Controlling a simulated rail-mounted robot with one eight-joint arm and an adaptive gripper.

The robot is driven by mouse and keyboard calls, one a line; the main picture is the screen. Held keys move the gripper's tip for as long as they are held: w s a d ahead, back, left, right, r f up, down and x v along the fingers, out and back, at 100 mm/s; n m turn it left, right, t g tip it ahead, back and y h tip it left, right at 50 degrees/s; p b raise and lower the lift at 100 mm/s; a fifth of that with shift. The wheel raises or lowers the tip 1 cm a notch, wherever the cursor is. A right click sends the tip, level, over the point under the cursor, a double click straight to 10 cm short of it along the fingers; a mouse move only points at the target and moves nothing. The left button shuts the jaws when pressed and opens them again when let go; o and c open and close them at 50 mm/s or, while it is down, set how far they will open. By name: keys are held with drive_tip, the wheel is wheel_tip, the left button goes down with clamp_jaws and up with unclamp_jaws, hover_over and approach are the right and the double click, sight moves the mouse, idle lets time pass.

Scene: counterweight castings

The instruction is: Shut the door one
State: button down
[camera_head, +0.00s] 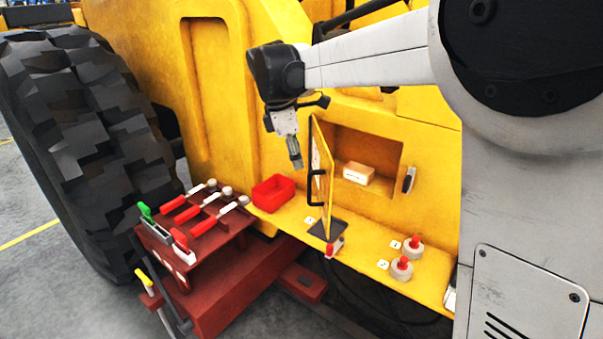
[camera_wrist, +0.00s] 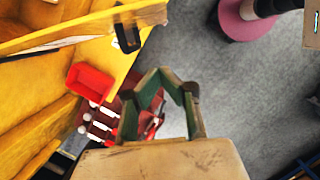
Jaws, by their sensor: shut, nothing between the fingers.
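The yellow door (camera_head: 324,165) stands swung open on the left side of a recess in the yellow machine body, roughly edge-on to the head view. Its black handle (camera_head: 315,188) is on the face turned left. In the wrist view the door (camera_wrist: 85,27) crosses the upper left, with the handle (camera_wrist: 127,36) at its lower side. My gripper (camera_head: 297,163) is shut and empty, pointing down just left of the door in the head view. In the wrist view my gripper (camera_wrist: 168,80) shows below the handle, apart from it. Whether it touches the door is unclear.
A small box (camera_head: 358,173) sits in the recess (camera_head: 385,150). A latch (camera_head: 409,180) is right of the opening. A red bin (camera_head: 273,193) and red-topped knobs (camera_head: 402,268) are on the yellow ledge. Red-handled levers (camera_head: 190,215) stand at left, by a big tyre (camera_head: 85,140).

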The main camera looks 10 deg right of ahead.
drive_tip(key=d+f+p, duration=0.1)
drive_tip(key=d+f, duration=0.5)
drive_tip(key=f, duration=0.3)
drive_tip(key=shift+f+p, duration=0.35)
drive_tip(key=shift+s+d, duration=0.1)
